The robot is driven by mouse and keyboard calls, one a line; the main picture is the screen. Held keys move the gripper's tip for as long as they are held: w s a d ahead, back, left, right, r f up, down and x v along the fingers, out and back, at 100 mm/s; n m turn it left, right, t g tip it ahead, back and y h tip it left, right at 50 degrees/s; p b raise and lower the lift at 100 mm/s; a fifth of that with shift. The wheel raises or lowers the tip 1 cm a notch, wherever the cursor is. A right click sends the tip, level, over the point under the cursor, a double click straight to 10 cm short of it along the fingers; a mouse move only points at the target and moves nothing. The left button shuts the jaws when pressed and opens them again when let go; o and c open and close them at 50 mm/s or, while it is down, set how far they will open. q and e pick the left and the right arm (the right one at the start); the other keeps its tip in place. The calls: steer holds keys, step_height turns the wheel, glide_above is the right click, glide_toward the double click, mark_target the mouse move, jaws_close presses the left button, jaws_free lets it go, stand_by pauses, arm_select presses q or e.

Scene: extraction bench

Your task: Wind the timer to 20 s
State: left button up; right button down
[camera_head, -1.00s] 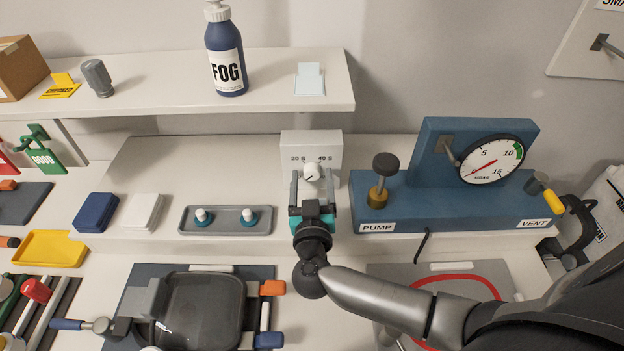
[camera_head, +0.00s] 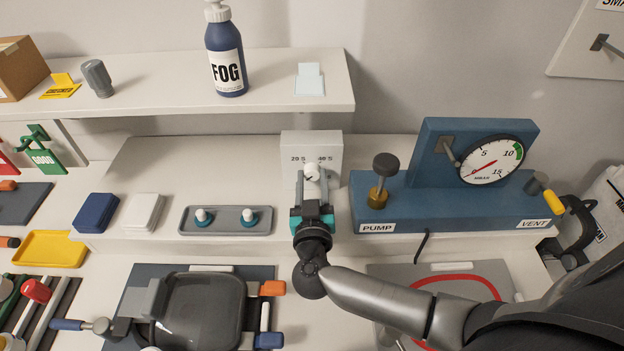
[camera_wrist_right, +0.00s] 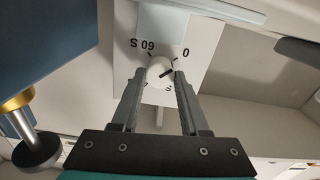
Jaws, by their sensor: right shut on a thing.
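The timer (camera_head: 327,148) is a pale box at the back of the bench, with "20 S" and "40 S" marks facing the head camera. Its round white knob (camera_head: 312,172) sits at the front. In the wrist view the timer face (camera_wrist_right: 188,30) shows upside down, with "60 S" and "0" readable and another mark partly hidden. My right gripper (camera_head: 312,180) is shut on the knob, which also shows between the fingertips in the wrist view (camera_wrist_right: 160,70). A dark line on the knob slants toward the "0" side; its exact setting is unclear. My left gripper is not in view.
The blue pump stand (camera_head: 400,200) with its gauge (camera_head: 490,160) stands close on the right. A grey tray (camera_head: 226,228) with two small knobbed pieces lies left. The shelf (camera_head: 160,100) with a fog bottle (camera_head: 226,60) is behind, upper left. Bench between tray and timer is clear.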

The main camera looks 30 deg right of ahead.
steer(key=shift+f+m+p, duration=0.1)
steer(key=shift+m+p, duration=1.3)
steer(key=shift+p, duration=0.35)
stand_by(0.4)
steer(key=shift+s+m+p, duration=0.1)
steer(key=shift+m+p, duration=0.35)
steer(key=shift+m, duration=0.65)
steer(key=shift+f+m, duration=0.1)
steer(key=shift+m, duration=3)
steer(key=shift+m+b, duration=0.65)
steer(key=shift+m, duration=1.05)
steer(key=shift+m+b, duration=0.5)
steer(key=shift+m, duration=1.2)
